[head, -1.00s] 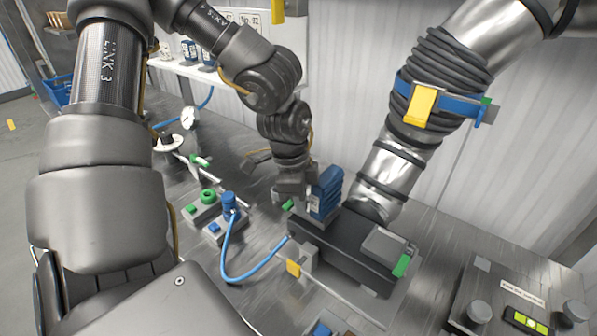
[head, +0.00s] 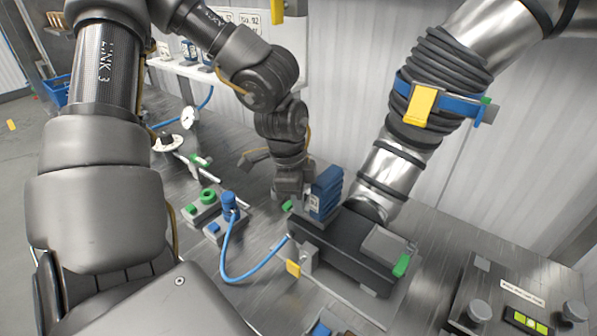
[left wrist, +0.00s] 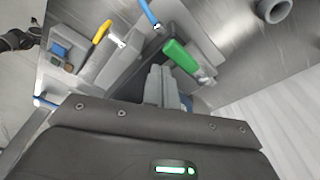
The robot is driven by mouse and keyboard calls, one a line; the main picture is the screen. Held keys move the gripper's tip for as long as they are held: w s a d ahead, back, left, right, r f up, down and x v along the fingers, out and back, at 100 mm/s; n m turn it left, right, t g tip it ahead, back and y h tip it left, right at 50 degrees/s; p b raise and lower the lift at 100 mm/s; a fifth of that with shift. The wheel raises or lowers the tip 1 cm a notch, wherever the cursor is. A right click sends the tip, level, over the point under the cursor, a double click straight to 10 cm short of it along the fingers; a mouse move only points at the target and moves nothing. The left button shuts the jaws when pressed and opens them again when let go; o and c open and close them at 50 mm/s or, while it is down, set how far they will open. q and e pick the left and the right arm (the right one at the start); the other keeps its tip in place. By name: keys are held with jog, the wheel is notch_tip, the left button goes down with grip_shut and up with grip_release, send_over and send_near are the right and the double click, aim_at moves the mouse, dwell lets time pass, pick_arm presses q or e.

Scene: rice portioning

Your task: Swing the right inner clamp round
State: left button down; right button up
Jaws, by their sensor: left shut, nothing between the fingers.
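My left gripper (head: 296,203) points down at the left end of a dark fixture (head: 345,252), its fingers shut and empty. In the left wrist view its closed fingertips (left wrist: 162,85) are just below and left of a green clamp handle (left wrist: 182,55); contact cannot be told. This seems to be the green handle (head: 288,206) beside the gripper in the head view. A yellow-handled clamp (head: 293,268) is at the fixture's near left corner, also in the left wrist view (left wrist: 101,32). Another green handle (head: 401,266) is at the right end. I cannot tell which is the right inner clamp.
A blue block (head: 325,192) stands on the fixture beside my gripper. A blue hose (head: 245,277) loops in front on the left. A silver pipe (head: 387,170) with black ribbing rises behind. A grey box with knobs (head: 525,300) is at the lower right.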

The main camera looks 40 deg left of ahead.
aim_at(287, 203)
pick_arm(q)
jog(key=shift+s+a, duration=0.1)
jog(key=shift+a, duration=0.75)
jog(key=shift+a, duration=1.15)
jog(key=shift+w+a, duration=0.15)
jog(key=shift+a, duration=0.4)
jog(key=shift+w+a, duration=0.15)
jog(key=shift+a, duration=0.35)
